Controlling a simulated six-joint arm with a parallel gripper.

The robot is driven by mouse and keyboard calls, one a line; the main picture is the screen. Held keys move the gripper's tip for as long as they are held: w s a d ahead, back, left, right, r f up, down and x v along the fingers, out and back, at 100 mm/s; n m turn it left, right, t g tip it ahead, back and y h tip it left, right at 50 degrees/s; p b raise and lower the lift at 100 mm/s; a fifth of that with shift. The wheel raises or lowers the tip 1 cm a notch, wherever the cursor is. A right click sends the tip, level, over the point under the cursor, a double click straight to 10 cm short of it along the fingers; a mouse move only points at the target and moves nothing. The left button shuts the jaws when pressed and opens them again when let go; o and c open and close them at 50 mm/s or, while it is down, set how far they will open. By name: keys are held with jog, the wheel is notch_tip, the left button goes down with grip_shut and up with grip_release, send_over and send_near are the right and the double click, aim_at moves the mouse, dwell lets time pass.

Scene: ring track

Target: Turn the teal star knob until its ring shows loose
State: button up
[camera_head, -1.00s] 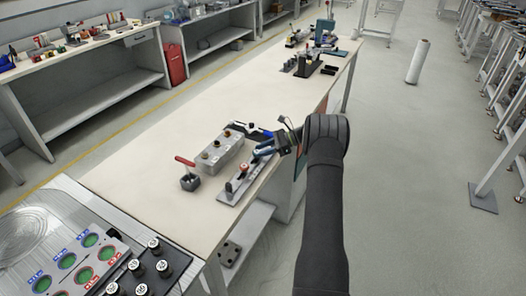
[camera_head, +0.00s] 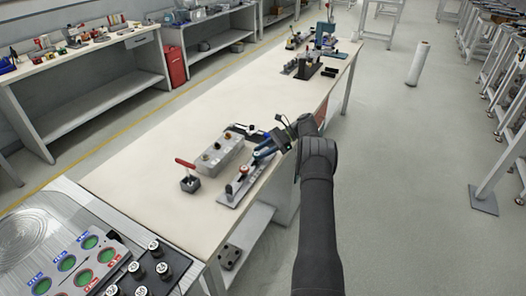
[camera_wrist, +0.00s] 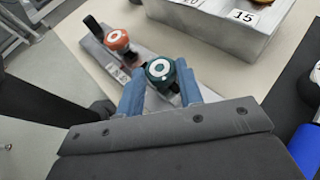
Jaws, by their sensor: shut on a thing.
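The teal star knob (camera_wrist: 160,69) shows in the wrist view between my blue fingertips, with a white ring mark on its dark teal top. My gripper (camera_wrist: 161,84) is shut on the knob, one finger on each side. In the head view my gripper (camera_head: 264,152) is at the far end of a metal plate (camera_head: 230,199), and its fingers hide most of the knob. I cannot make out a loose marking on the knob's ring.
An orange knob (camera_wrist: 117,40) stands on the same plate close beside the teal one. A grey box with numbered knobs (camera_head: 220,155) lies alongside. A red-handled block (camera_head: 189,183) sits to the left. The middle of the bench (camera_head: 255,95) is clear.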

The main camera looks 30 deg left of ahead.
jog(key=shift+f, duration=0.15)
jog(key=o, duration=1)
jog(key=shift+c, duration=0.2)
notch_tip(320, 180, up, 5)
jog(key=shift+f, duration=0.15)
jog(key=d+r, duration=0.6)
jog(key=d, duration=0.5)
jog(key=shift+w+d+r, duration=0.2)
jog(key=shift+w+d, duration=0.05)
jog(key=shift+d, duration=0.1)
jog(key=shift+a, duration=0.1)
